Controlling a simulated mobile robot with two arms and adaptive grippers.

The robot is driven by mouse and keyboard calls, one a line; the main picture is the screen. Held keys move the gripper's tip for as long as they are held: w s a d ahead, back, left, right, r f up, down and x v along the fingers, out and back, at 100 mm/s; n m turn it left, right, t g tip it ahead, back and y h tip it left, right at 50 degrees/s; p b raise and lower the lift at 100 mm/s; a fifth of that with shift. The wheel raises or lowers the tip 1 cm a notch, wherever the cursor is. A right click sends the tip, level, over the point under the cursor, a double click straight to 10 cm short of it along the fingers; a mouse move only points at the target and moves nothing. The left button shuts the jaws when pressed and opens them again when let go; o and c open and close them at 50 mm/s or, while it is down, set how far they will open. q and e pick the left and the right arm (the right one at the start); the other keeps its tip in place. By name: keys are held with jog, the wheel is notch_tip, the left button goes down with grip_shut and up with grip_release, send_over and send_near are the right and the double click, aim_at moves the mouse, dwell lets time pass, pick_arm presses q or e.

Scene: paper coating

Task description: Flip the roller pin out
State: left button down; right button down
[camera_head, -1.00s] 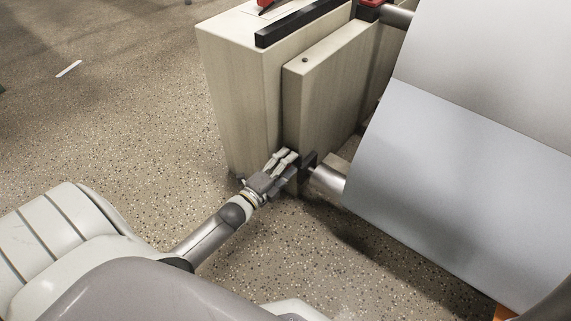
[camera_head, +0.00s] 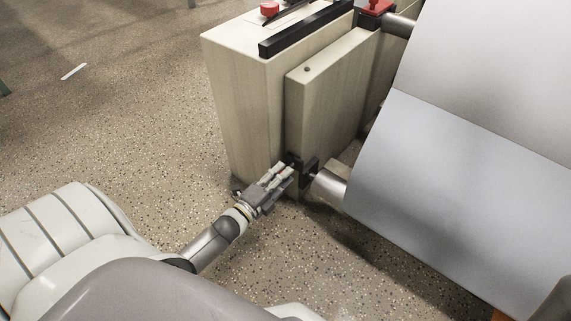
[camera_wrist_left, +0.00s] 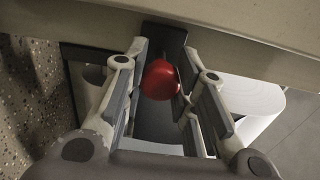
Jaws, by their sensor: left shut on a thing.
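My left gripper (camera_head: 282,174) is at the lower front edge of the beige machine frame (camera_head: 325,95), beside a black bracket (camera_head: 310,174) that holds the end of a metal roller shaft (camera_head: 331,187). In the left wrist view, my left gripper (camera_wrist_left: 166,58) is shut on a round red knob (camera_wrist_left: 160,82), the roller pin, which sits between its two fingers in front of the black bracket (camera_wrist_left: 155,124). The knob is hidden behind the fingers in the head view. My right gripper is not in view.
A large sheet of white-grey paper (camera_head: 445,180) hangs over the rollers at the right. A second red pin (camera_head: 376,8) sits on an upper black bracket. A black rail (camera_head: 300,30) runs along the frame top.

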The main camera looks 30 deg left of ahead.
pick_arm(q)
jog(key=shift+s+f, duration=0.15)
jog(key=shift+s, duration=0.05)
jog(key=c, duration=1.6)
grip_release()
jog(key=shift+d, duration=0.1)
jog(key=o, duration=0.5)
jog(key=shift+s, duration=0.1)
jog(key=shift+c, duration=0.2)
jog(key=s+a, duration=0.1)
jog(key=s, duration=1.1)
jog(key=shift+a, duration=0.1)
